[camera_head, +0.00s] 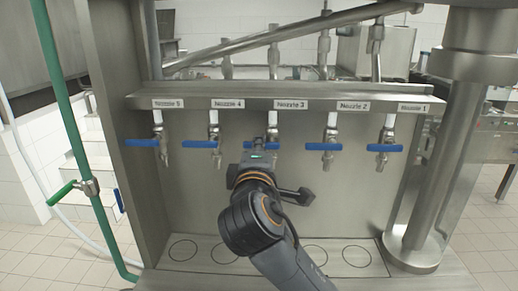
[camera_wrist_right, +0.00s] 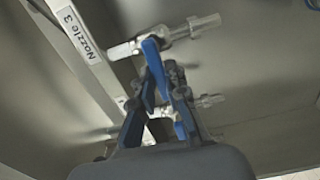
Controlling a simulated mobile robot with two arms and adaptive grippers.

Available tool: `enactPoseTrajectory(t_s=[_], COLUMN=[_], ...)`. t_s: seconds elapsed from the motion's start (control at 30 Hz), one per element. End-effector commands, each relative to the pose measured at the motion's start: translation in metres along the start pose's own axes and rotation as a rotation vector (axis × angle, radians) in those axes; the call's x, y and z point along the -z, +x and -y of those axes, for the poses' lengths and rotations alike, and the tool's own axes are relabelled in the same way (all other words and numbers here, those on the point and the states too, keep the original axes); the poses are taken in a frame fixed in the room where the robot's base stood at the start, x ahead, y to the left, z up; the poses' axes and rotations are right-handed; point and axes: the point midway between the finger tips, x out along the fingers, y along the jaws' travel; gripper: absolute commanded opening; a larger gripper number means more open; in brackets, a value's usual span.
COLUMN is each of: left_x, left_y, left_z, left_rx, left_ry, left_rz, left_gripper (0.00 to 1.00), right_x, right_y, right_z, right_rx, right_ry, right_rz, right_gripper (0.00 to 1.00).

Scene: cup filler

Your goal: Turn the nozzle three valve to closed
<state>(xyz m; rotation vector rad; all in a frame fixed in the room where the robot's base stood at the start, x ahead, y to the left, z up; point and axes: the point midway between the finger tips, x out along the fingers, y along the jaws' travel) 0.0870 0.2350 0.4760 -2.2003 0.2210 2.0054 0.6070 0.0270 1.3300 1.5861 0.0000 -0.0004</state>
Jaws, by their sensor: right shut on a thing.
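The nozzle three valve has a blue lever handle (camera_wrist_right: 154,58) on a metal tap (camera_wrist_right: 178,36), close to the "Nozzle 3" label (camera_wrist_right: 80,35) in the right wrist view. My right gripper (camera_head: 263,146) reaches up to this tap from below. Its fingertips (camera_wrist_right: 165,75) are shut on the blue handle. The head view does not clearly show the handle's angle. My left gripper is not in view.
Similar taps with blue handles laid crosswise flank it: nozzle 4 (camera_head: 200,144) at left and nozzle 2 (camera_head: 324,147) at right. A base plate (camera_head: 181,268) with ring marks lies below. A thick steel column (camera_head: 432,200) stands at right and a green pipe (camera_head: 72,125) at left.

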Motion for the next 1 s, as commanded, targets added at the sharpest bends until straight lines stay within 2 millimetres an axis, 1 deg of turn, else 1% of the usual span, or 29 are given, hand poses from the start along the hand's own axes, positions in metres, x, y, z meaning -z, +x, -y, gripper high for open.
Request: enactPoseTrajectory(t_s=[0.03,0.07,0.1,0.13,0.4,0.53,0.67,0.9,1.0], left_x=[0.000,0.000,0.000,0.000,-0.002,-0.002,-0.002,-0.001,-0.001], left_y=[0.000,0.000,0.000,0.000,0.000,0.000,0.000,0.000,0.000], left_z=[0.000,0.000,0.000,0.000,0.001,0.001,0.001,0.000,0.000], left_rx=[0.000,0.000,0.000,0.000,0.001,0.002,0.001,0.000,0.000], left_ry=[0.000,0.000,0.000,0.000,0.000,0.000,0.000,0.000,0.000], left_rz=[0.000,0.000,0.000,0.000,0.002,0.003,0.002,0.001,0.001], left_gripper=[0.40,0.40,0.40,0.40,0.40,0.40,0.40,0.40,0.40], right_x=[0.000,0.000,0.000,0.000,0.000,0.001,0.001,0.001,0.001], right_y=[0.000,0.000,0.000,0.000,0.000,-0.008,-0.029,-0.081,-0.099], right_z=[0.000,0.000,0.000,0.000,0.000,0.000,0.000,0.000,0.000], right_rx=[0.000,0.000,0.000,0.000,-0.001,-0.001,-0.001,0.000,-0.001], right_ry=[0.002,0.002,0.002,0.002,0.000,0.001,0.002,0.003,0.002], right_rz=[-0.001,-0.001,-0.001,-0.001,-0.001,-0.002,-0.004,-0.005,-0.004], right_gripper=[0.19,0.26,0.34,0.37,0.37,0.37,0.37,0.37,0.37])
